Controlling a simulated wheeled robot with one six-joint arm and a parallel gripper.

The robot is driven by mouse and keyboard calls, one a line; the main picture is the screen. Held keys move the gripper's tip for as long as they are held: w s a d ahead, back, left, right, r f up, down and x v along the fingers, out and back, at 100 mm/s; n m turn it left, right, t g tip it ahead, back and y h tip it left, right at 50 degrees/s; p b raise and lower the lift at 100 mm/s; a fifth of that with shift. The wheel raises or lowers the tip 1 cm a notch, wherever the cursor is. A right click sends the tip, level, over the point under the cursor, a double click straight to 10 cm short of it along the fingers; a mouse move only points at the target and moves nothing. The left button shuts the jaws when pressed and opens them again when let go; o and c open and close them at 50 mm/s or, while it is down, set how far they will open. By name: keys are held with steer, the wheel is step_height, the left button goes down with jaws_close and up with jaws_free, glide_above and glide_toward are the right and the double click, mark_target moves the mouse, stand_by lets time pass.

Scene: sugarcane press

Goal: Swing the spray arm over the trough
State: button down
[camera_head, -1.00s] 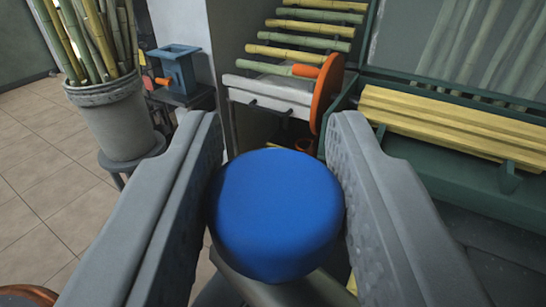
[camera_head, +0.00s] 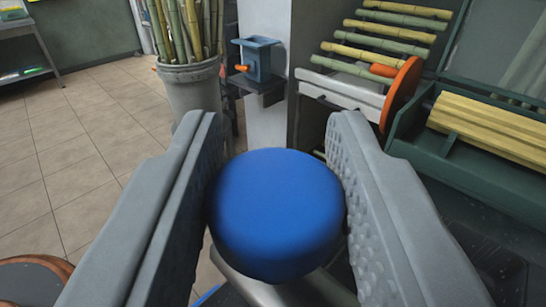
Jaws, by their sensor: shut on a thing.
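A blue round knob (camera_head: 275,213) sits between the fingers of my gripper (camera_head: 277,200), which is shut on it. A grey metal bar (camera_head: 285,290) shows below the knob; it appears to be the spray arm, mostly hidden by the knob and fingers.
A rack of cane stalks (camera_head: 385,38) with an orange disc (camera_head: 402,92) stands behind on the right. A blue box device (camera_head: 257,60) and a grey bucket of tall canes (camera_head: 192,88) stand at the back. Open tiled floor (camera_head: 75,165) lies left.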

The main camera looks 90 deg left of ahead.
steer(key=c, duration=1)
jaws_free()
steer(key=shift+c, duration=0.2)
steer(key=shift+d, duration=0.1)
steer(key=d, duration=1.2)
